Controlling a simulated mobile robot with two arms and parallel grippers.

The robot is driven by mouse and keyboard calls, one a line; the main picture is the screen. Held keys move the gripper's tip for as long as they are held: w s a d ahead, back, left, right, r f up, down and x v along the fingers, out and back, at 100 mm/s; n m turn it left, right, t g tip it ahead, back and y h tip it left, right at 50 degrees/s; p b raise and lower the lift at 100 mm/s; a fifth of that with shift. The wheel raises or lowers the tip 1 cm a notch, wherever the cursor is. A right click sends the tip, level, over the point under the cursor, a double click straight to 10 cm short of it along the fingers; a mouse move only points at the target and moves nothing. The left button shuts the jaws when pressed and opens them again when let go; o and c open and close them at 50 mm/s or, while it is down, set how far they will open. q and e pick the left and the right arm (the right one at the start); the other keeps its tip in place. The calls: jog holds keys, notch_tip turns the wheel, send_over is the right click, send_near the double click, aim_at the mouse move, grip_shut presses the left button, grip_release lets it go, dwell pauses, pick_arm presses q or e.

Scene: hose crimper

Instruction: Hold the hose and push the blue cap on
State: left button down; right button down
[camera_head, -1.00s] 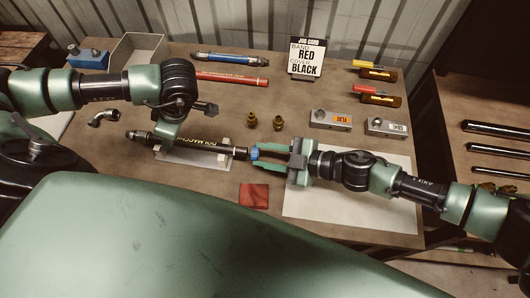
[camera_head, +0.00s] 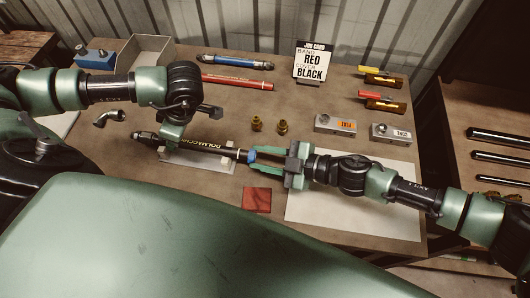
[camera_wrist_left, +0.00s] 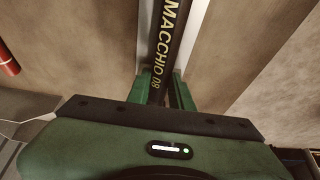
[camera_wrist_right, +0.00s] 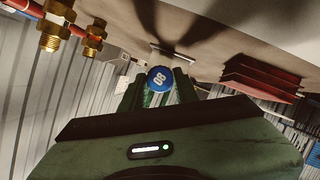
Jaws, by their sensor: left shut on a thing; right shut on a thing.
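The black hose (camera_head: 207,146) with yellow lettering lies along a pale tray (camera_head: 182,162) on the bench. My left gripper (camera_head: 168,147) is shut on the hose near its left part; the left wrist view shows the hose (camera_wrist_left: 168,40) between its fingers. My right gripper (camera_head: 262,160) is shut on the blue cap (camera_head: 252,156) at the hose's right end. The right wrist view shows the round cap face (camera_wrist_right: 160,79) between the fingers. The cap meets the hose end, but how far it is on cannot be told.
Two brass fittings (camera_head: 282,127), two grey blocks (camera_head: 335,124), a job card (camera_head: 310,62), and red (camera_head: 240,83) and blue (camera_head: 236,63) hoses stand behind.

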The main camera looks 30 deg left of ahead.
jog(key=shift+s+a, duration=0.15)
jog(key=shift+a, duration=0.2)
jog(key=c, duration=1)
grip_release()
jog(key=shift+o, duration=0.2)
jog(key=shift+d+r, duration=0.15)
jog(key=shift+d, duration=0.3)
jog(key=v, duration=1.1)
jog(key=shift+r, duration=0.1)
pick_arm(q)
jog(key=c, duration=1.2)
grip_release()
jog(key=shift+o, duration=0.2)
